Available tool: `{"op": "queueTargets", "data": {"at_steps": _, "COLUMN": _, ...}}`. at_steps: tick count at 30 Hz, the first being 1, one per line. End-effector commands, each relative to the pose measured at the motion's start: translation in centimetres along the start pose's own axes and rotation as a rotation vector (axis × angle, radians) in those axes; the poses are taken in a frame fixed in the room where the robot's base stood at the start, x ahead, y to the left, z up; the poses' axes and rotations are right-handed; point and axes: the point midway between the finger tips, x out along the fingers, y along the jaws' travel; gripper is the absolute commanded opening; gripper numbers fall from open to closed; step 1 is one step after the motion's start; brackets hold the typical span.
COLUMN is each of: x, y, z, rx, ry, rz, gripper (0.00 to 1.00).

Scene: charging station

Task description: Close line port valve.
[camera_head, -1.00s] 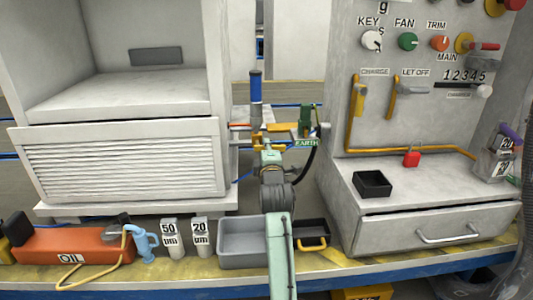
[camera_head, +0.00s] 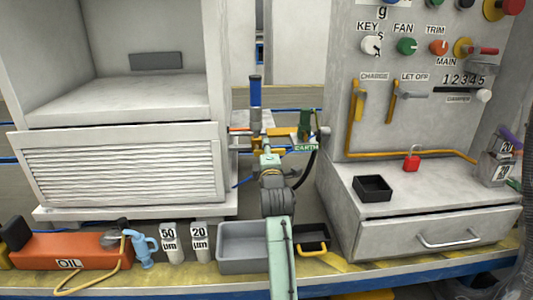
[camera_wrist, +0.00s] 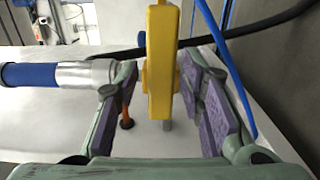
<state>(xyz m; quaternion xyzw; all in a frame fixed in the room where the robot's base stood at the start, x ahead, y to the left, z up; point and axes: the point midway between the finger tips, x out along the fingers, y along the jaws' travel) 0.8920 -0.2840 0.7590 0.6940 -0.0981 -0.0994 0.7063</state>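A yellow handle (camera_wrist: 160,60), which looks like the line port valve's lever, stands upright in the middle of the wrist view. My gripper (camera_wrist: 158,85) is open, with a purple-padded finger on each side of the handle and visible gaps between. A blue cylinder with a silver collar (camera_wrist: 60,75) lies just left of the left finger. In the head view my gripper (camera_head: 269,158) is at the pipework between the two cabinets, below the upright blue-handled part (camera_head: 255,92). A yellow part (camera_head: 277,133) shows just beyond it. My gripper partly hides the fittings there.
A green clamp marked EARTH (camera_head: 305,128) is right of the gripper, with a black cable (camera_head: 309,168) below it. A blue hose (camera_wrist: 228,60) runs close to the right finger. A grey bin (camera_head: 241,250) and a control panel (camera_head: 425,125) flank my arm.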

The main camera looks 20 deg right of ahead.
Motion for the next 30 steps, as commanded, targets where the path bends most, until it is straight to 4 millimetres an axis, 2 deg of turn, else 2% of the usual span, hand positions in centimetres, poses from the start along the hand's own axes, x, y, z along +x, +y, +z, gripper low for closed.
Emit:
{"op": "queueTargets", "data": {"at_steps": 11, "x": -0.5, "y": -0.1, "z": 0.0, "rx": 0.002, "ry": 0.000, "rz": -0.001, "gripper": 0.38}}
{"op": "queueTargets", "data": {"at_steps": 14, "x": -1.8, "y": -0.1, "z": 0.1, "rx": 0.003, "ry": 0.000, "rz": 0.000, "gripper": 0.38}}
{"op": "queueTargets", "data": {"at_steps": 24, "x": -8.9, "y": -0.1, "z": 0.1, "rx": 0.002, "ry": -0.001, "rz": 0.000, "gripper": 0.38}}
{"op": "queueTargets", "data": {"at_steps": 30, "x": -11.4, "y": -0.1, "z": 0.0, "rx": 0.003, "ry": 0.000, "rz": -0.001, "gripper": 0.38}}
